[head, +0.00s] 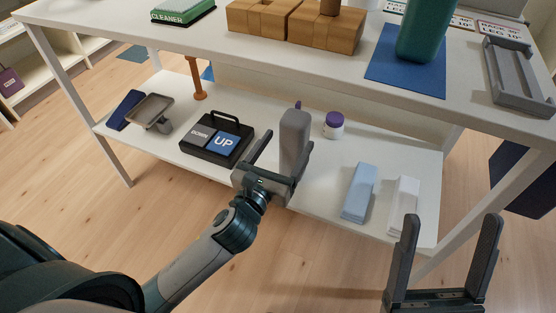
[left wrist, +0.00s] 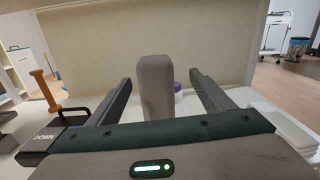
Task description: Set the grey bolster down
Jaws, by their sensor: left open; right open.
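The grey bolster (head: 294,140) stands upright on the lower white shelf (head: 270,168) in the head view. It also shows in the left wrist view (left wrist: 156,88), between the two fingers and apart from both. My left gripper (head: 281,158) is open around the bolster, low over the shelf's front part; its palm hides the bolster's base. My right gripper (head: 450,228) is open and empty at the lower right, in front of the shelf.
A black DOWN/UP control box (head: 216,139) sits left of the bolster. A purple-lidded jar (head: 334,125) stands behind to its right. Blue (head: 359,192) and white (head: 402,205) blocks lie further right. The upper tabletop (head: 200,38) overhangs the back of the shelf.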

